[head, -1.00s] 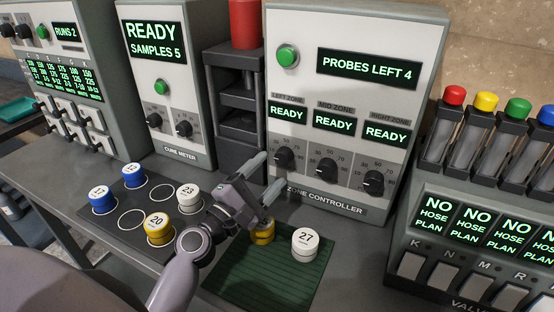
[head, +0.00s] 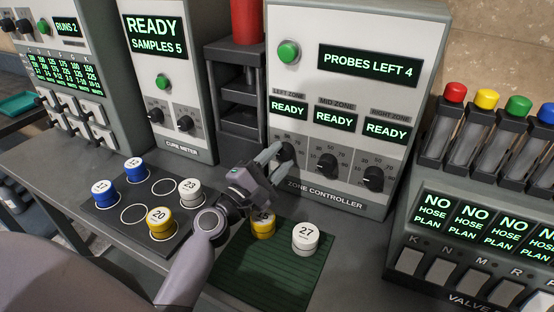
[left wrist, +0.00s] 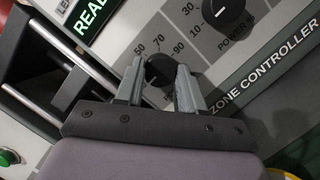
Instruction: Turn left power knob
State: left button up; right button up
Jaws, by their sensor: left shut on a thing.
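The zone controller (head: 356,60) is a pale upright panel with a row of black power knobs, and its three zone displays read READY. My left gripper (head: 274,155) reaches up to the left power knob (head: 286,152). In the left wrist view the two fingers of my left gripper (left wrist: 160,85) stand on either side of this black knob (left wrist: 159,70) and are shut on it. The fingers partly cover the knob and its dial in the head view. The middle knob (head: 327,165) and the right knob (head: 373,178) are clear of the gripper. My right gripper is in neither view.
Below my left gripper, a yellow sample (head: 263,228) and white sample 27 (head: 305,236) stand on a green mat (head: 270,275). A dark tray (head: 113,215) with several samples is at left. The cure meter (head: 180,80) and valve unit (head: 480,215) flank the controller.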

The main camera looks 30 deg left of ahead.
pick_arm(q)
jog(key=shift+m, duration=0.3)
jog(key=m+g+h, duration=0.1)
jog(key=m, duration=0.2)
jog(key=shift+r+m+p, duration=0.1)
jog(key=shift+m+p, duration=0.2)
jog(key=shift+m, duration=0.1)
jog(key=m, duration=0.2)
jog(key=m+g, duration=0.1)
jog(key=m, duration=0.1)
jog(key=shift+r+m+g, duration=0.1)
jog(key=shift+m+g, duration=0.2)
jog(key=shift+m, duration=0.1)
jog(key=o, duration=1)
jog(key=shift+o, duration=0.2)
jog(key=shift+s+a, duration=0.1)
jog(key=b+v, duration=0.1)
jog(key=v, duration=0.6)
